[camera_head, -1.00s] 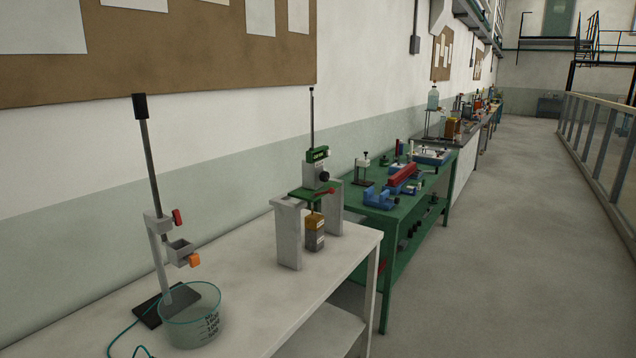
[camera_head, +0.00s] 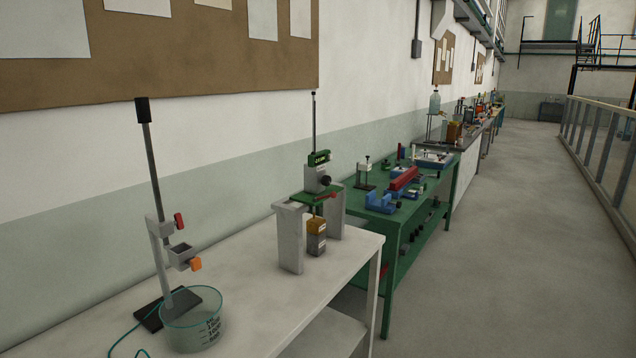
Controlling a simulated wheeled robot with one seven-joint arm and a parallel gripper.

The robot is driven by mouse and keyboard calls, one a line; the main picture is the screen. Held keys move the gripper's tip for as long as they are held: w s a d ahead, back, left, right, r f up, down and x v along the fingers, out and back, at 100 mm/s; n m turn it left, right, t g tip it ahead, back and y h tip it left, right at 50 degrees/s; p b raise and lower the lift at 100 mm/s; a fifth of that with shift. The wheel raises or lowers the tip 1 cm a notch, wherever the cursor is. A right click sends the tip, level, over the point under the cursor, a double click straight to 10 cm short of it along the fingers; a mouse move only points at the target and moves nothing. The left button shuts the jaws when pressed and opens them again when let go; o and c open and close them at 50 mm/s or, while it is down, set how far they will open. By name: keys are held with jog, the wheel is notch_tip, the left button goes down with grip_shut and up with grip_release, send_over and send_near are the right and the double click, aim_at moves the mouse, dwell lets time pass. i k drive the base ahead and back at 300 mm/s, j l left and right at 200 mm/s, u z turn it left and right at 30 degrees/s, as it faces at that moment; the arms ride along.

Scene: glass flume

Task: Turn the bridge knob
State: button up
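A bridge stand stands on the white bench: two grey legs (camera_head: 289,240) carry a green crosspiece (camera_head: 303,198). On it sits a grey block (camera_head: 311,180) with a green display (camera_head: 318,158) and a tall thin rod. A round black knob (camera_head: 326,181) is on the block's right side, small in view; its angle cannot be read. A small red part (camera_head: 332,194) shows just below it. A brown and grey block (camera_head: 316,238) hangs or stands under the crosspiece. My gripper is not in view, and nothing touches the knob.
On the near left of the white bench (camera_head: 262,300) stand a clamp stand (camera_head: 160,230) and a glass beaker (camera_head: 193,320) with a green cable. A green table (camera_head: 415,205) with blue and red devices follows behind. The floor (camera_head: 500,250) to the right is clear up to a railing.

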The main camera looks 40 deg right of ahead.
aim_at(326, 180)
jog(key=l+z, duration=0.3)
jog(key=z, duration=0.15)
jog(key=l+z, duration=0.3)
jog(key=z, duration=0.15)
jog(key=k, duration=0.05)
